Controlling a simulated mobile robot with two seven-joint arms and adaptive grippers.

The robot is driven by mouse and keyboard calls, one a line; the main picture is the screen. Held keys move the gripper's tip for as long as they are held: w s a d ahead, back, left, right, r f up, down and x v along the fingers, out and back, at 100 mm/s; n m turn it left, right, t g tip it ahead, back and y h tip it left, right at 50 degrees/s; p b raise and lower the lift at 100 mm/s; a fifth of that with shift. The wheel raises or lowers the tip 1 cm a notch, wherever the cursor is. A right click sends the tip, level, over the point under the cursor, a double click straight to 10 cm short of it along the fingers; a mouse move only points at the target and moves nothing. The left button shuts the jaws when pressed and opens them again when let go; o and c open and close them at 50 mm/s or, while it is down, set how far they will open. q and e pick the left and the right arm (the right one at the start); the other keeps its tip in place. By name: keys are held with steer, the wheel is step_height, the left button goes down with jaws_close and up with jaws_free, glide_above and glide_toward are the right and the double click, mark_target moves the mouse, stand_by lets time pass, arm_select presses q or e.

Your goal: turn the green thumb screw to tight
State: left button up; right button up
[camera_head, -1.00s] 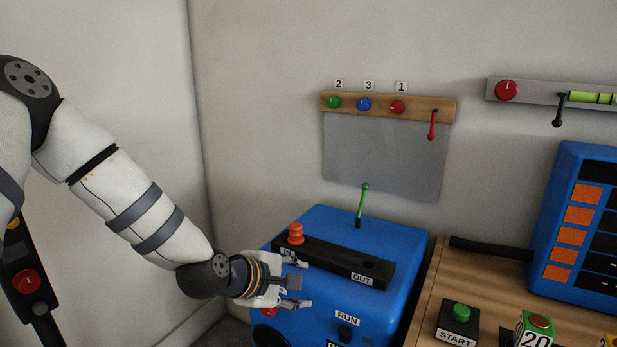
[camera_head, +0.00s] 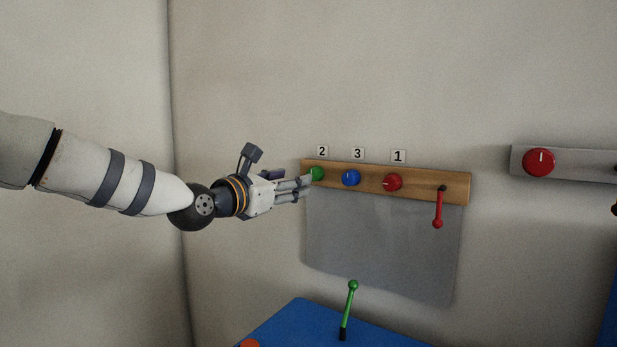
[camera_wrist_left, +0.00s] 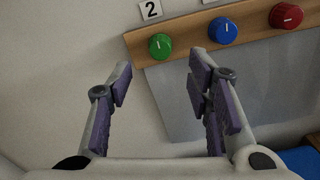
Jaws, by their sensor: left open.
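The green thumb screw (camera_head: 317,174) is at the left end of a wooden rail on the wall, under the label 2 (camera_head: 322,151). It also shows in the left wrist view (camera_wrist_left: 160,46), beyond the fingertips and between their lines, with a pale mark on its face. My left gripper (camera_head: 306,187) is open and empty, and it reaches in from the left with its fingertips close to the green screw. In the left wrist view the two fingers (camera_wrist_left: 162,75) are spread, and a gap shows between them and the screw. My right gripper is not in view.
The wooden rail (camera_head: 420,186) also bears a blue knob (camera_head: 351,177), a red knob (camera_head: 392,182) and a red lever (camera_head: 438,210). A grey sheet (camera_head: 375,240) hangs below it. A blue box (camera_head: 300,325) with a green lever (camera_head: 349,305) stands lower down. Bare wall lies left.

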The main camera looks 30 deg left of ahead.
mark_target(314, 174)
arm_select(q)
steer(key=w+d, duration=0.1)
steer(key=w, duration=0.6)
steer(key=shift+w+f, duration=0.15)
steer(key=shift+w, duration=0.1)
steer(key=shift+c, duration=0.2)
jaws_close()
